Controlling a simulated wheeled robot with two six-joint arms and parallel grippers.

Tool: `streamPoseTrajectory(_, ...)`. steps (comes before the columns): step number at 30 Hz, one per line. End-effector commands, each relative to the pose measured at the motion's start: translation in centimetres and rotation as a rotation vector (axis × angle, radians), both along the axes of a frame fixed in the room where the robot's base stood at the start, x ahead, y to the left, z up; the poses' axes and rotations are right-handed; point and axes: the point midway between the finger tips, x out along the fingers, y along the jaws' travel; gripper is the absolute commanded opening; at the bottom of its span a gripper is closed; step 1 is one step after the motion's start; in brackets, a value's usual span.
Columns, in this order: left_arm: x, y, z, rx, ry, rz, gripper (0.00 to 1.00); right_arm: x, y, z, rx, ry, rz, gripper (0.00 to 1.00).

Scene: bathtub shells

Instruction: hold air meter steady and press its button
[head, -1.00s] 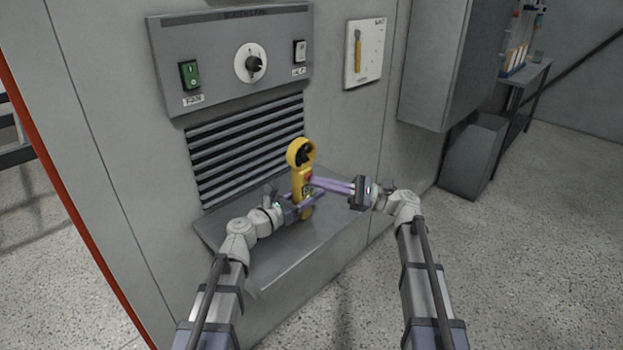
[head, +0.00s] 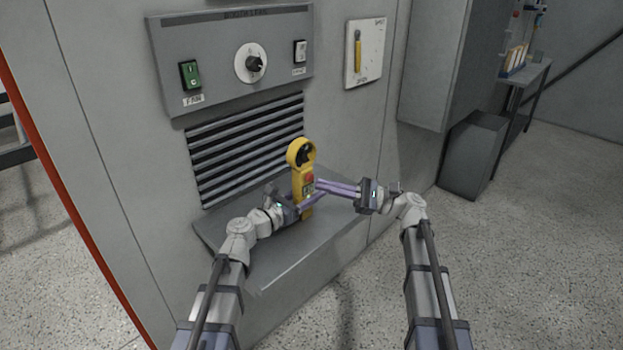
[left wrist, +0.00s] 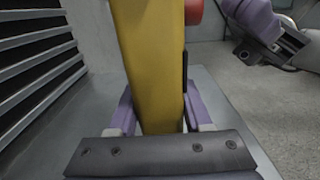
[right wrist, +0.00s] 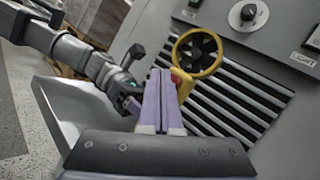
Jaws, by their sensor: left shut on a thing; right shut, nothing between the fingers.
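The yellow air meter (head: 302,158) stands upright above the grey shelf, with a round fan ring on top and a red button (head: 309,178) on its front. My left gripper (head: 311,204) is shut on the meter's lower body, seen between its purple fingers in the left wrist view (left wrist: 150,70). My right gripper (head: 320,185) is shut and empty, its fingertips just right of the red button; a small gap seems to show. In the right wrist view the closed fingers (right wrist: 158,75) partly hide the red button (right wrist: 180,78), and the fan ring (right wrist: 197,53) shows above.
The grey shelf (head: 265,270) juts out below a louvred vent (head: 240,150). A control panel (head: 225,85) with a green switch and a dial is above. A white board (head: 374,65) hangs to the right.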

Motion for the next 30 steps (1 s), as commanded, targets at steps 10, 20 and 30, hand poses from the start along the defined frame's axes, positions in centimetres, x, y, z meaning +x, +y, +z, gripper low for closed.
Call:
streamPoseTrajectory(10, 0.0, 0.0, 0.0, -0.001, 0.001, 0.001, 0.0, -1.1, -1.0, 0.0, 0.0, 0.0, 0.0, 0.0)
streamPoseTrajectory(20, 0.0, 0.0, 0.0, -0.001, 0.001, 0.001, 0.0, -3.3, -3.2, 0.0, 0.0, -0.001, -0.001, 0.0)
streamPoseTrajectory(30, 0.0, 0.0, 0.0, -0.001, 0.001, 0.001, 0.0, -3.6, -3.5, 0.0, 0.0, 0.0, 0.0, 0.0)
